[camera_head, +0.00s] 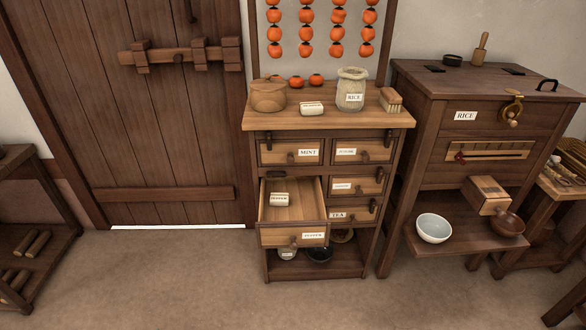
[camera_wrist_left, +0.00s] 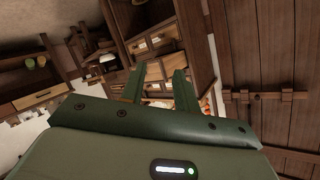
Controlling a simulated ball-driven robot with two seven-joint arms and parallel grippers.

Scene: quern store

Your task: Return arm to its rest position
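My left gripper (camera_wrist_left: 159,71) shows only in the left wrist view. Its two green fingers stand apart with nothing between them. It is clear of the furniture, which appears beyond it, tilted in the picture. Neither arm shows in the head view. My right gripper is in neither view.
A wooden drawer cabinet (camera_head: 335,118) stands at the centre, its pepper drawer (camera_head: 293,235) pulled out with a labelled packet (camera_head: 279,200) inside. A rice chest (camera_head: 440,110) with a pale bowl (camera_head: 433,228) is on the right. A plank door (camera_head: 165,100) is at left. The foreground floor is clear.

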